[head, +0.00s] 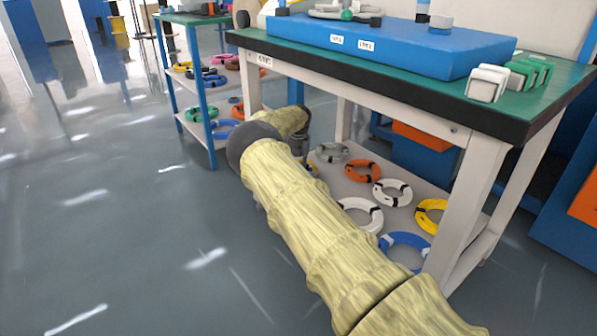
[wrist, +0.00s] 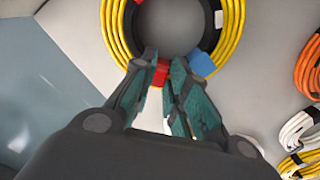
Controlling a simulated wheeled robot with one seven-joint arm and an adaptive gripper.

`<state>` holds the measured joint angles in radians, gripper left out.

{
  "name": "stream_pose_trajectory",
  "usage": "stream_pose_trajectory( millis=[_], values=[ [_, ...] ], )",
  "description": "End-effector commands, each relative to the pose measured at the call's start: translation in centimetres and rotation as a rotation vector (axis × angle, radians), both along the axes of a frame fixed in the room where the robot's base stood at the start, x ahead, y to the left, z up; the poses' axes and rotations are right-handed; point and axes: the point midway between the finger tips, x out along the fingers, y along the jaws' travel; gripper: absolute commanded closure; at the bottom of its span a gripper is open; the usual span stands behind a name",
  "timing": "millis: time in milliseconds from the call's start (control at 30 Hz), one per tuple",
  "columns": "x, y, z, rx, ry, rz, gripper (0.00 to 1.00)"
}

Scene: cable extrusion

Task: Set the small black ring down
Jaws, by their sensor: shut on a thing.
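The small black ring (wrist: 213,24) shows at the top of the wrist view, its upper part cut off by the picture edge. It sits within the outline of a larger yellow coil (wrist: 115,40); I cannot tell whether it rests on the surface or is held just above it. In the head view my gripper (head: 301,138) is at the lower shelf's far left end, and the black ring cannot be made out there.
A blue rack (head: 193,90) with coils stands to the left.

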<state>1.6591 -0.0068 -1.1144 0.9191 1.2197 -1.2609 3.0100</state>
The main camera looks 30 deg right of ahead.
Motion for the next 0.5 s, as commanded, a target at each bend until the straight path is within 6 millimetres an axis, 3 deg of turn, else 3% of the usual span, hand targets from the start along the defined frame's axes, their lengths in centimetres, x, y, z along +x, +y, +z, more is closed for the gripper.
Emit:
stream_pose_trajectory(
  millis=[200, 233, 300, 500],
  values=[
    [0.01, -0.02, -0.25, -0.001, -0.001, 0.000, 1.00],
    [0.00, -0.01, -0.19, 0.000, 0.000, 0.000, 0.79],
    [-0.01, -0.02, -0.19, 0.000, 0.000, 0.000, 0.66],
    [-0.01, -0.02, -0.18, 0.000, 0.000, 0.000, 0.63]
  ],
)
